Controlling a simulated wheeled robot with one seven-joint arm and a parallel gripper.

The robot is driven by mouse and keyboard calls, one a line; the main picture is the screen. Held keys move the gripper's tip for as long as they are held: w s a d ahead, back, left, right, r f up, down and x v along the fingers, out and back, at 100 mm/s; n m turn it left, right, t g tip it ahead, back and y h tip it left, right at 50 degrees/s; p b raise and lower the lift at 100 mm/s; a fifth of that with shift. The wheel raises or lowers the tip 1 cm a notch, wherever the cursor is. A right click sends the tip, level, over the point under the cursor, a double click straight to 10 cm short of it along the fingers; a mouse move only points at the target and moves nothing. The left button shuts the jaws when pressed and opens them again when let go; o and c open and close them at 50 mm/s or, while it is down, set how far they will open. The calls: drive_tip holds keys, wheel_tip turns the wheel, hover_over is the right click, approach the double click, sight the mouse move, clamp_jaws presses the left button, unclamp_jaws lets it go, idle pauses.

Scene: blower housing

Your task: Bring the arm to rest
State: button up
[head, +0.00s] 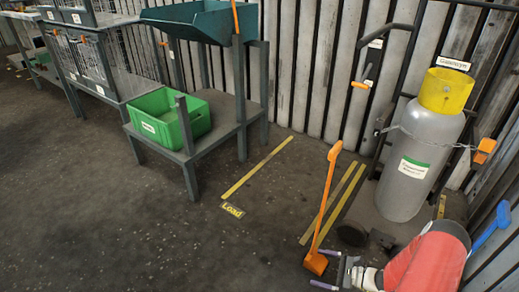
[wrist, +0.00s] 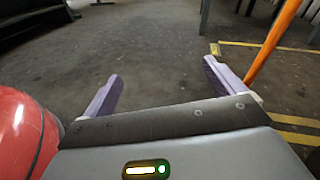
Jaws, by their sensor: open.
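My gripper (head: 333,274) is at the lower right of the head view, at the end of my red arm, low over the dark floor. In the wrist view its two purple fingers (wrist: 160,88) stand wide apart with only floor between them. It is open and empty. An orange long-handled tool (head: 328,200) stands upright just beyond and left of the gripper in the head view. Its orange shaft also shows at the right of the wrist view (wrist: 274,45). I cannot tell whether the tool touches the gripper.
A grey gas cylinder (head: 405,180) with a yellow cap stands chained at the right. A grey stand (head: 225,112) holds a green crate (head: 160,128) and a teal bin (head: 190,22). Yellow floor strips (head: 257,168) mark a bay. Open floor (head: 100,220) lies at left.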

drive_tip(key=s+a+r+n+g+h, duration=0.1)
drive_tip(key=a+r+n+g+h, duration=0.2)
drive_tip(key=r, duration=0.6)
drive_tip(key=s+r+n+g+h, duration=0.1)
drive_tip(key=r+n+g+h, duration=0.1)
drive_tip(key=r+n, duration=0.5)
drive_tip(key=s+a+r+n+g+h, duration=0.1)
drive_tip(key=a+r+n+g+h, duration=0.15)
drive_tip(key=r, duration=0.95)
drive_tip(key=s+a+r+n+t+h+b, duration=0.1)
drive_tip(key=s+r+n+t+h, duration=0.6)
drive_tip(key=s+r, duration=0.9)
drive_tip(key=shift+s+r+n+h, duration=0.2)
drive_tip(key=shift+s+n+h, duration=0.15)
drive_tip(key=shift+s+h, duration=0.1)
